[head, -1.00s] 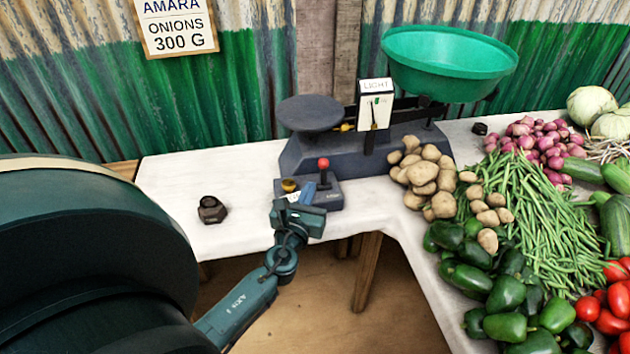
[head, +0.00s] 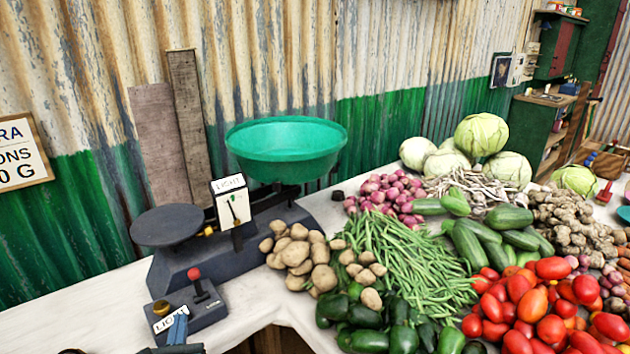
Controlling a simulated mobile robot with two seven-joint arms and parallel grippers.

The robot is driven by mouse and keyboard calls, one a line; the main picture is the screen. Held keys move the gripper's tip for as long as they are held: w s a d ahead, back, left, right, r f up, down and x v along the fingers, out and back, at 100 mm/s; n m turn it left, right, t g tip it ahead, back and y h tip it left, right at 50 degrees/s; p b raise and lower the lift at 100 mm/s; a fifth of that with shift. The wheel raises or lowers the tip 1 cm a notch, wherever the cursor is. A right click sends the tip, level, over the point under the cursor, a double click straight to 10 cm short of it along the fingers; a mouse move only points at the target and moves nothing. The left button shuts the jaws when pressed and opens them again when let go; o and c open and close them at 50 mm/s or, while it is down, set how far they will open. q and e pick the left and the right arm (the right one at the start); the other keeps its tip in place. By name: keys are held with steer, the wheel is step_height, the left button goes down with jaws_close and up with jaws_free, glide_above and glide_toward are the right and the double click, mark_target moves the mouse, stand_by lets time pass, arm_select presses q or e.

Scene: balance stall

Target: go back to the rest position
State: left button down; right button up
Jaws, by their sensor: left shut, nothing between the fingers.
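My left gripper (head: 178,330) shows only in part at the bottom edge of the head view, at the lower left. Its blue finger tip is in front of the control box (head: 208,312) with the red-knobbed lever and the "LIGHT" label. The gripper is shut and empty. I cannot tell whether it touches the box. The rest of the left arm is cut off by the frame. My right gripper is out of view.
A balance scale (head: 225,248) with a dark plate (head: 172,227) and green bowl (head: 287,148) stands behind the box. Potatoes (head: 298,256), green beans (head: 410,265), peppers (head: 372,318) and tomatoes (head: 545,310) crowd the table to the right. White tabletop (head: 95,318) is clear at left.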

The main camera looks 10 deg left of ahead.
arm_select(q)
steer(key=s+d+f+n+g+h+p, duration=0.1)
steer(key=s+d+f+n+g+h, duration=0.1)
steer(key=d+n, duration=0.4)
steer(key=s+d+f+n+g+h+p, duration=0.1)
steer(key=s+d+f+n+g+h, duration=0.1)
steer(key=s+d+n, duration=0.5)
steer(key=s+d+f+n+g+h, duration=0.2)
steer(key=s+d+f+n+h, duration=0.2)
steer(key=n, duration=1.1)
steer(key=d+h, duration=0.2)
steer(key=d, duration=0.1)
steer(key=shift+s+d+f+p, duration=0.15)
steer(key=shift+s+f+p, duration=0.15)
steer(key=shift+f+p, duration=0.1)
